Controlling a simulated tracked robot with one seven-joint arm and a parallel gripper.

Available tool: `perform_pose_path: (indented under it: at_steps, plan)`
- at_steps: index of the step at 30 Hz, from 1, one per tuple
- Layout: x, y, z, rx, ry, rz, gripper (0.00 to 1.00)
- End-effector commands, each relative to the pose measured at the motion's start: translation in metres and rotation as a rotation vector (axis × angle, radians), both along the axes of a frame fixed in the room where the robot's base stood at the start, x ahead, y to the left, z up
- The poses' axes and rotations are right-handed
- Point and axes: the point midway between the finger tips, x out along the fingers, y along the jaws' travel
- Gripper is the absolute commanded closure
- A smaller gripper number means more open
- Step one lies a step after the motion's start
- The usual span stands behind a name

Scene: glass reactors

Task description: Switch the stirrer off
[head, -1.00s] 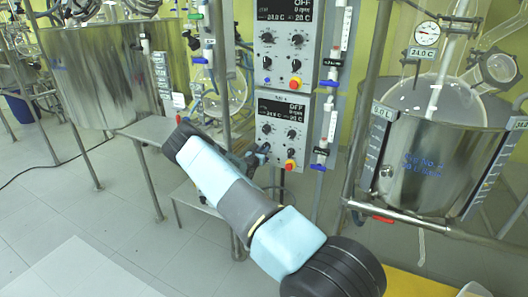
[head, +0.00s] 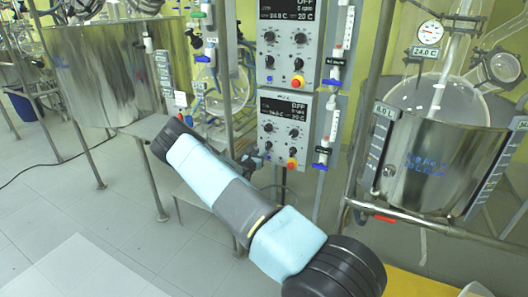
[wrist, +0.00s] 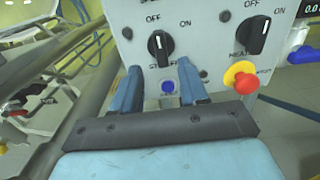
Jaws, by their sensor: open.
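The stirrer knob (wrist: 160,48) is black with a white pointer line, under OFF and ON marks, in the wrist view. Its pointer stands nearly upright, toward the OFF side. The label below it is partly hidden by my fingers. My gripper (wrist: 158,76) is open and empty, with one finger on each side below the knob, apart from it. In the head view my gripper (head: 256,157) is in front of the lower left of the lower control panel (head: 286,118). That panel's display reads OFF in its top line.
A second black knob (wrist: 252,35) and a red-and-yellow emergency button (wrist: 240,80) are to the right. A blue button (wrist: 168,87) shows between my fingers. A similar upper panel (head: 290,45) sits above. A steel reactor vessel (head: 435,165) stands at right, with metal frame posts around.

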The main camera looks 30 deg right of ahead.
Motion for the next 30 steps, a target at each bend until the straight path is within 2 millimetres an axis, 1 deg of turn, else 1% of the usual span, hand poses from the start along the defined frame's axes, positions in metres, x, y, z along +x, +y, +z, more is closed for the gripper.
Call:
perform_pose_path:
  at_steps: [1, 6, 12, 18, 30]
  plan:
    - [-0.007, 0.009, 0.000, 0.000, 0.001, 0.001, 0.56]
    - [-0.027, 0.036, -0.001, 0.000, 0.001, 0.002, 0.56]
    - [-0.044, 0.059, -0.001, 0.000, 0.001, 0.001, 0.56]
    - [-0.052, 0.069, -0.001, -0.001, 0.001, 0.001, 0.56]
    - [-0.053, 0.070, -0.001, -0.001, 0.001, 0.001, 0.56]
